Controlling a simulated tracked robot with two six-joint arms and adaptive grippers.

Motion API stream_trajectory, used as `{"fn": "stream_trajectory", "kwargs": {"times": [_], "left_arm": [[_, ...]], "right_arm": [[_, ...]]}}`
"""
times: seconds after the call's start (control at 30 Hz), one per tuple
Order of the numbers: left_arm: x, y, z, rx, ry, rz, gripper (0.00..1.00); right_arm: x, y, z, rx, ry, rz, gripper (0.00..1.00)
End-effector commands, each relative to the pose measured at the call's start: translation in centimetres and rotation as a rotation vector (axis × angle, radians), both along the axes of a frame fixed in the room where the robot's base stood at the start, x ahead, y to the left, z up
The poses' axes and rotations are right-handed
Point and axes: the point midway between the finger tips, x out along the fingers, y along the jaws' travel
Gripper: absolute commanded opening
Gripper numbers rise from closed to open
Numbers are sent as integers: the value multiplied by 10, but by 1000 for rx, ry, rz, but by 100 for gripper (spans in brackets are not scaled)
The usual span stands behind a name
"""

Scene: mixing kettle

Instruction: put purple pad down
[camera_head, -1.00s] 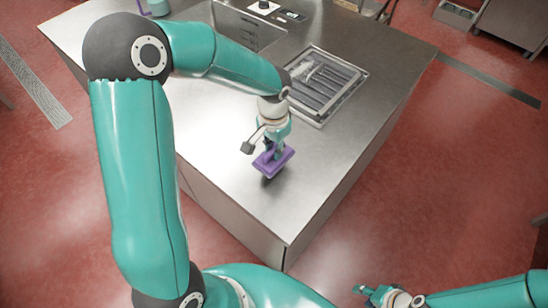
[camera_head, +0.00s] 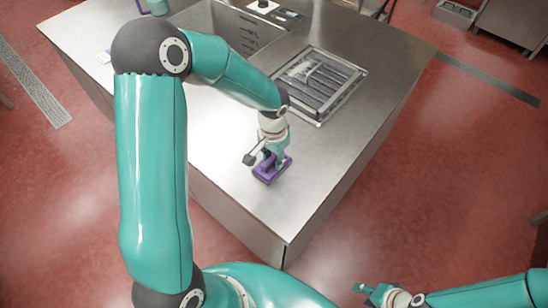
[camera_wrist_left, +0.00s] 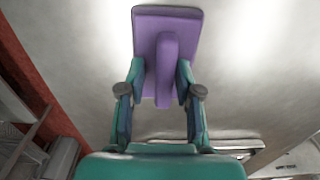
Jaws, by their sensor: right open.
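The purple pad (camera_head: 268,175) has a flat base and an upright handle. In the head view it is at the steel worktop's near part and looks flat on or just above the surface; I cannot tell if it fully touches. My left gripper (camera_head: 272,157) is above it, pointing down. In the left wrist view the pad's handle (camera_wrist_left: 164,62) stands between the two fingertips of my left gripper (camera_wrist_left: 161,85), which close around it. My right gripper (camera_head: 374,290) is open and empty, low at the bottom right, away from the worktop.
The steel worktop (camera_head: 230,150) has clear room around the pad; its front corner is below it. A slatted drain tray (camera_head: 318,85) lies behind and to the right. A sink (camera_head: 238,28) is further back. Red floor (camera_head: 440,180) surrounds the worktop.

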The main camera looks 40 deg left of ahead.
Motion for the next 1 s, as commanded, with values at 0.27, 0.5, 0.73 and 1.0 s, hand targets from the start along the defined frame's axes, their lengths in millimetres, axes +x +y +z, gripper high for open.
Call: {"fn": "stream_trajectory", "kwargs": {"times": [0.27,0.5,0.73,1.0], "left_arm": [[0,0,0,0,1,1,43],[1,1,13,1,-3,1,43],[1,1,56,2,-6,1,43],[1,1,105,1,-4,1,43]], "right_arm": [[0,0,0,0,0,0,43],[0,0,2,0,0,0,43],[0,0,0,0,0,0,43],[0,0,-2,0,0,0,43]]}}
